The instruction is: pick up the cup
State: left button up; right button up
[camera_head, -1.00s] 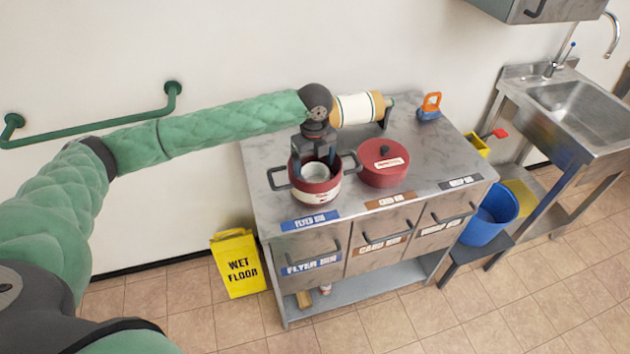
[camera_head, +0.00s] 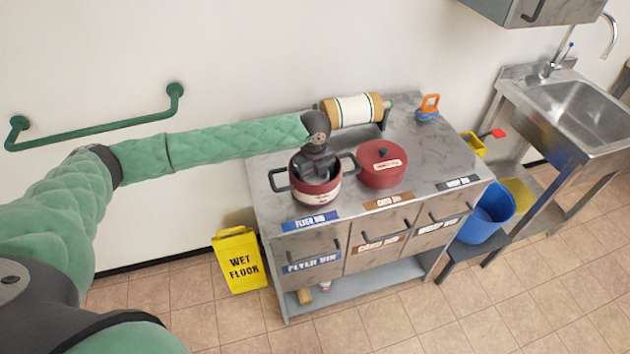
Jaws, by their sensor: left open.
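The cup was visible a second ago as a white round rim inside the open red pot (camera_head: 317,194); now my gripper hides it. The pot stands on the metal counter, with dark handles on both sides and a pale label on its front. My left gripper (camera_head: 315,178) points down into the pot's mouth. Its fingers are hidden below the rim, so I cannot see how they sit relative to the cup. My right gripper is not in view.
A lidded red pot (camera_head: 382,164) stands right beside the open one. A roll on a stand (camera_head: 352,109) is behind. An orange-handled object (camera_head: 428,107) sits at the back right. The counter's right part is clear. A yellow wet floor sign (camera_head: 240,260) stands on the floor.

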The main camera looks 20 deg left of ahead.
pick_arm(q)
jog(key=c, duration=0.7)
jog(key=shift+r, duration=0.15)
